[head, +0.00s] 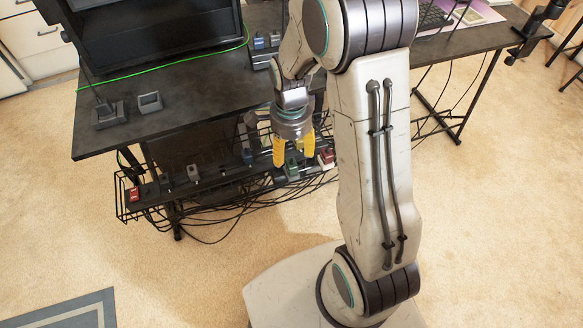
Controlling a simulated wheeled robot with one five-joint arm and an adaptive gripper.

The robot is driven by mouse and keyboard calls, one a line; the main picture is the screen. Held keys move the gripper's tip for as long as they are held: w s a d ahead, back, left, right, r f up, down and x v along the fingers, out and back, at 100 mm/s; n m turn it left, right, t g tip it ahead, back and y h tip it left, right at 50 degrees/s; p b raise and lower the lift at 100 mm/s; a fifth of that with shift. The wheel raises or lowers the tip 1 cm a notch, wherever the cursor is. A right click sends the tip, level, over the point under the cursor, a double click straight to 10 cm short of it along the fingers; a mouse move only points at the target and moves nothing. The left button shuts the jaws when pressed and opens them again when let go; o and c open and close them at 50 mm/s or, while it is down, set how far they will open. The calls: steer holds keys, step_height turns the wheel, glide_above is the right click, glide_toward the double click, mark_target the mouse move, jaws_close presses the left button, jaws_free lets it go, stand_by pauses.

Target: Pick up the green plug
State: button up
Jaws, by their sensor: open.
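A small green plug (292,169) sits in the power strip (221,182) in the wire basket under the desk. It is partly hidden by my gripper and arm. My gripper (294,155) has yellow fingers pointing down, apart and empty. In the picture the plug lies between and just below the fingertips. I cannot tell how far the fingers are from it in depth.
A red plug (326,157) is close right of the green one; grey and blue plugs sit to its left. The black wire basket (128,208) and hanging cables surround the strip. The dark desk top (185,92) is above, with a monitor (160,35) and a green cable (165,66).

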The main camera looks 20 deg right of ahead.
mark_target(291, 163)
steer(key=shift+s+a+f+b, duration=0.1)
steer(key=shift+f+b, duration=0.2)
steer(key=shift+f, duration=0.65)
steer(key=shift+s+d+f+b, duration=0.15)
steer(key=shift+f+b, duration=0.1)
steer(key=shift+f, duration=0.65)
steer(key=shift+s+a+f+b, duration=0.15)
steer(key=shift+f+b, duration=0.15)
steer(key=shift+f, duration=0.65)
jaws_close()
